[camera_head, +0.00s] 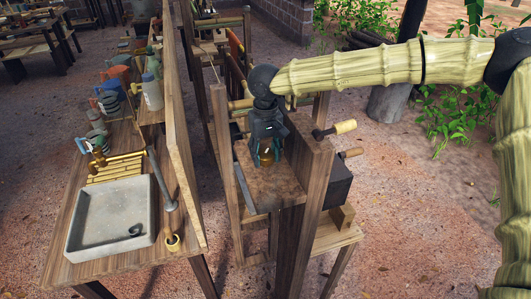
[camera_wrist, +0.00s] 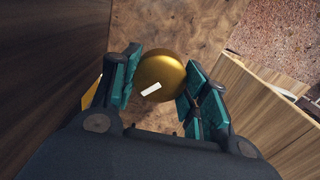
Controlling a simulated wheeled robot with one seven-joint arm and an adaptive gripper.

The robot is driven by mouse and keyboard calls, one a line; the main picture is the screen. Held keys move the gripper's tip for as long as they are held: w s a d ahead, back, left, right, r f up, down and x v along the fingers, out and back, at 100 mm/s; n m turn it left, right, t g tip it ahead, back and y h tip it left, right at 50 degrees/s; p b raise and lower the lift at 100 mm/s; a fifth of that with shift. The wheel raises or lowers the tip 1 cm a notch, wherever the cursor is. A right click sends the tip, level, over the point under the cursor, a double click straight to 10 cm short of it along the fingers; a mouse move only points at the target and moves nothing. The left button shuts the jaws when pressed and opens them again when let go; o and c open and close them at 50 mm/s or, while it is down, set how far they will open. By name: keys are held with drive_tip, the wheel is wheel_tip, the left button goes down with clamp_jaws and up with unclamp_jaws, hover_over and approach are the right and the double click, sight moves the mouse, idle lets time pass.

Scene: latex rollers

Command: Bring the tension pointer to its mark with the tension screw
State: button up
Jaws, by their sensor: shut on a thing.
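The tension screw shows as a round brass knob (camera_wrist: 160,72) with a short white line on its top, above a brown wooden surface in the wrist view. In the head view the brass knob (camera_head: 267,157) shows low between the dark fingers. My gripper (camera_head: 266,153) points down over the wooden roller frame (camera_head: 283,187). In the wrist view my gripper (camera_wrist: 159,88) has its teal-padded fingers on both sides of the knob, shut on it. A yellow piece (camera_wrist: 91,92) shows partly behind the left finger; I cannot tell whether it is the pointer or its mark.
Wooden posts and boards stand close around my gripper. A crank with a yellow handle (camera_head: 345,127) sticks out on the frame's right. On the left, a bench carries a grey stone sink (camera_head: 110,217), cups and bottles, behind a tall wooden board (camera_head: 183,130).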

sight(266, 153)
drive_tip(key=o, duration=1)
wheel_tip(266, 153, up, 12)
idle(0.3)
